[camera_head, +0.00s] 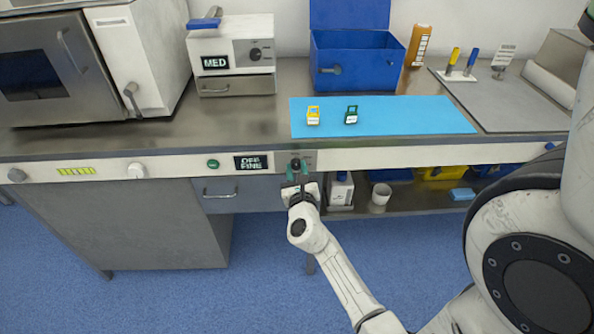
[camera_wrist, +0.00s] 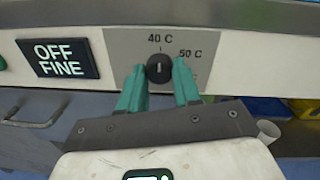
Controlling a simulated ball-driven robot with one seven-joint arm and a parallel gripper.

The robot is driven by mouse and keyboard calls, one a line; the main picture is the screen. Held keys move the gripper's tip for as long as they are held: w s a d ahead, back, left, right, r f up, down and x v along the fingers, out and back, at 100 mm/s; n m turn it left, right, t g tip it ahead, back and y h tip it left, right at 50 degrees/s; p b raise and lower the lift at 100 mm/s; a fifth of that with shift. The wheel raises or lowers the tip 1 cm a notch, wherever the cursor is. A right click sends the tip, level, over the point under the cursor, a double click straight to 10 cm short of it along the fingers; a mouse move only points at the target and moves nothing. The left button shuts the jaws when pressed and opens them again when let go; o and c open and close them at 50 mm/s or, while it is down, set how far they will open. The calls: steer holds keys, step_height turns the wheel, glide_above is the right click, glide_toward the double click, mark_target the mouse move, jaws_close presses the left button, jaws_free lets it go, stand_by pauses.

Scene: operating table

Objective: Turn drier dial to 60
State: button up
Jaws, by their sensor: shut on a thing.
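The round black dial (camera_wrist: 159,69) sits on a grey plate marked 40 C at the top and 50 C at the upper right. A further label at the right is mostly hidden by a finger. The dial's white mark stands upright, toward 40 C. In the head view the dial (camera_head: 296,162) is on the counter's front panel. My gripper (camera_wrist: 159,78) has one teal finger on each side of the dial and is shut on it. In the head view my gripper (camera_head: 297,170) reaches up to the panel from below.
A dark display (camera_wrist: 60,58) reading OFF FINE is left of the dial, with a green button (camera_head: 213,163) beside it. A drawer (camera_head: 240,194) lies below the display. A white cup (camera_head: 380,197) stands on the lower shelf at the right. The blue floor in front is open.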

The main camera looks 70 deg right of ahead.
steer(key=c, duration=0.4)
steer(key=shift+c, duration=0.2)
